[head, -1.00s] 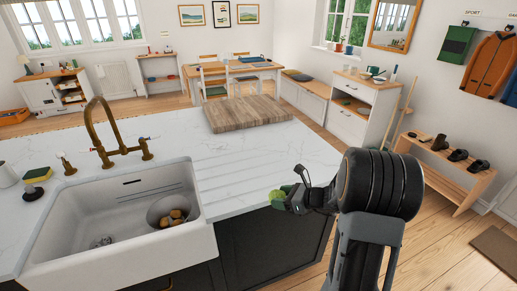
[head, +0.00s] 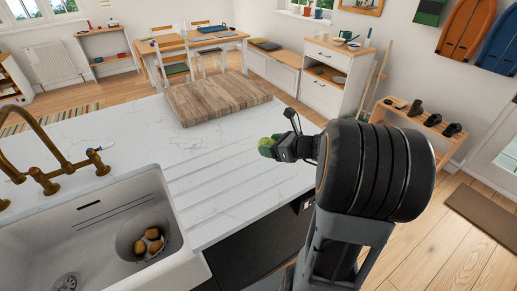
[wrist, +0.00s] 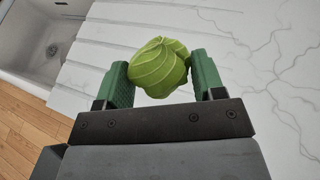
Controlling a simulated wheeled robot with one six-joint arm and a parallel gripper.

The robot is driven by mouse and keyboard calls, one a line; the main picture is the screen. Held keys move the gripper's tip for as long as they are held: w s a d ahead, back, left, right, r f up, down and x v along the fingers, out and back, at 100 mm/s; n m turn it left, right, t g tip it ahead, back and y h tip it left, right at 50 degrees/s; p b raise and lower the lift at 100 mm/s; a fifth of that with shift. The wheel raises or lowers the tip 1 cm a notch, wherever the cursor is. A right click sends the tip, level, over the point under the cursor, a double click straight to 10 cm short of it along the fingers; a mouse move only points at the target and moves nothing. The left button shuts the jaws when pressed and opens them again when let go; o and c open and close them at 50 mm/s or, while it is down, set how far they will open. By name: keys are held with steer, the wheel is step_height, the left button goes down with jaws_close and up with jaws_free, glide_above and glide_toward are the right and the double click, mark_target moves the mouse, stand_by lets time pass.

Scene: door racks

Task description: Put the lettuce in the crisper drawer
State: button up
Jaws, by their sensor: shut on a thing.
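The lettuce is a pale green, ribbed ball (wrist: 159,66) held between the two green finger pads of my gripper (wrist: 163,80) in the wrist view. In the head view the lettuce (head: 267,147) shows at the tip of my gripper (head: 275,148), over the right part of the white marble counter (head: 225,170). My gripper is shut on it. The gap between lettuce and counter cannot be judged. No crisper drawer or fridge can be made out in these views.
A wooden board (head: 215,97) lies on the counter. A shoe rack (head: 425,128) stands by the right wall. Wooden floor (head: 440,235) is open at the right.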

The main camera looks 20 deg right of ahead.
steer(key=w+f, duration=0.2)
steer(key=w, duration=0.3)
glide_above(261, 158)
steer(key=f, duration=0.5)
steer(key=shift+s+f+p, duration=0.25)
steer(key=shift+p, duration=0.05)
steer(key=shift+w+f, duration=0.15)
steer(key=shift+f, duration=0.15)
steer(key=shift+w+f, duration=0.1)
steer(key=shift+f, duration=1.45)
steer(key=shift+f, duration=0.1)
steer(key=shift+f, duration=0.2)
steer(key=o, duration=0.9)
steer(key=shift+r, duration=0.15)
